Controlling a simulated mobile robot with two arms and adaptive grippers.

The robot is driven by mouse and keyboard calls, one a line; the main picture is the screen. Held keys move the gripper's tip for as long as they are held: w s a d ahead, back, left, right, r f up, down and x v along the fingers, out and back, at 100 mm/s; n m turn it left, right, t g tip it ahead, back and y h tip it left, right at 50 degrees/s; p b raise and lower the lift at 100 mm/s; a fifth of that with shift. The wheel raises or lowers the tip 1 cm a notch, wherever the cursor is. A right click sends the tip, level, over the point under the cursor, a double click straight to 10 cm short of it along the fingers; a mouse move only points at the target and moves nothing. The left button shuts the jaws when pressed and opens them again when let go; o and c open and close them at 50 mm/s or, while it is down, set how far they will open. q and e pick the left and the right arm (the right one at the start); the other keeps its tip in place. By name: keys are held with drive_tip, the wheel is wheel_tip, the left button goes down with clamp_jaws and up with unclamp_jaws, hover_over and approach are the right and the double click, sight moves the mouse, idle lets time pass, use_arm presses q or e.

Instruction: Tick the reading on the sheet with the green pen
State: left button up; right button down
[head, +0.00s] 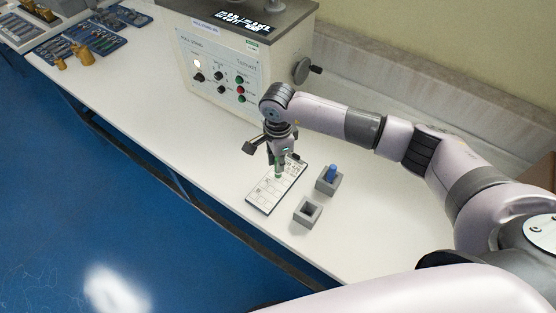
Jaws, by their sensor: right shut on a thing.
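The sheet (264,197) lies on the white bench in a dark-edged holder, with small printed marks on it. My right gripper (279,165) points down over the upper part of the sheet. It is shut on the green pen (279,174), which hangs roughly upright with its lower end at or just above the sheet; I cannot tell whether it touches. A tick on the paper is too small to make out. My left gripper is not in view.
A grey block holder (327,187) with a blue pen (331,173) stands right of the sheet. An empty grey holder (307,212) is in front of it. Tool trays (95,38) lie far left. The bench's left middle is clear.

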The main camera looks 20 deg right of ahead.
drive_tip(key=shift+f, duration=0.15)
idle(0.6)
drive_tip(key=shift+s+a+b, duration=0.1)
drive_tip(key=shift+s+b, duration=0.2)
drive_tip(key=shift+b, duration=0.25)
idle(0.4)
drive_tip(key=shift+d+b, duration=0.55)
drive_tip(key=shift+b, duration=0.5)
idle(1.2)
drive_tip(key=shift+r+p, duration=1.35)
drive_tip(key=shift+r, duration=1.75)
